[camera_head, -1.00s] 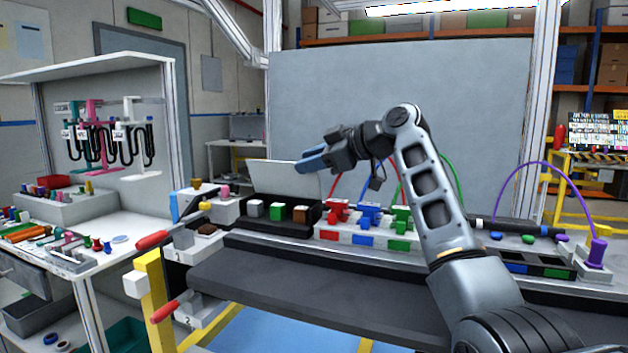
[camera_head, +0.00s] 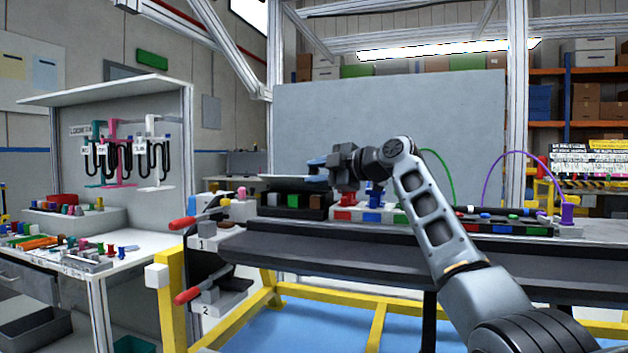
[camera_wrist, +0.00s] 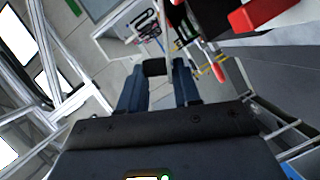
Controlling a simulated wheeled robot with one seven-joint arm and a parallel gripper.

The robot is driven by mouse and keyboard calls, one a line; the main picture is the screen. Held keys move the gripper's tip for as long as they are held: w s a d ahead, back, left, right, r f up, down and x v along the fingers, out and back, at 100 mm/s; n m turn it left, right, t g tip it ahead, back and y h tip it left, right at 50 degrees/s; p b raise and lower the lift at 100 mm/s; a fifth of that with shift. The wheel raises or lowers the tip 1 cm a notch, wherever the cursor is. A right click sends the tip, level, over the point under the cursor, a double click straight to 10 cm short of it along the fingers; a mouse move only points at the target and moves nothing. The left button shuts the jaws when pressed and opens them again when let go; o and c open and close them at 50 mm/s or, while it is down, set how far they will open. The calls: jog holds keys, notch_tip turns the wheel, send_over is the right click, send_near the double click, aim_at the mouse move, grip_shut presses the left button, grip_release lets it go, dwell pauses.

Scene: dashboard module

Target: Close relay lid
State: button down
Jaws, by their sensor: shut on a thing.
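The relay lid (camera_head: 283,181) shows in the head view as a thin, nearly edge-on plate, tilted low over the black relay box (camera_head: 268,212). The exact grip on the lid is hard to make out.
Right of the box is a row of red, blue and green modules (camera_head: 372,216). Red-handled levers (camera_head: 184,223) stick out at the left. A dark rail (camera_head: 330,249) runs along the front. A side bench (camera_head: 150,247) with small parts stands at left.

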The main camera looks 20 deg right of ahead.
jog(key=shift+f, duration=0.1)
dwell(0.5)
jog(key=c, duration=0.9)
grip_release()
jog(key=shift+s, duration=0.15)
jog(key=v, duration=0.7)
jog(key=shift+s+d, duration=0.2)
jog(key=shift+s, duration=0.05)
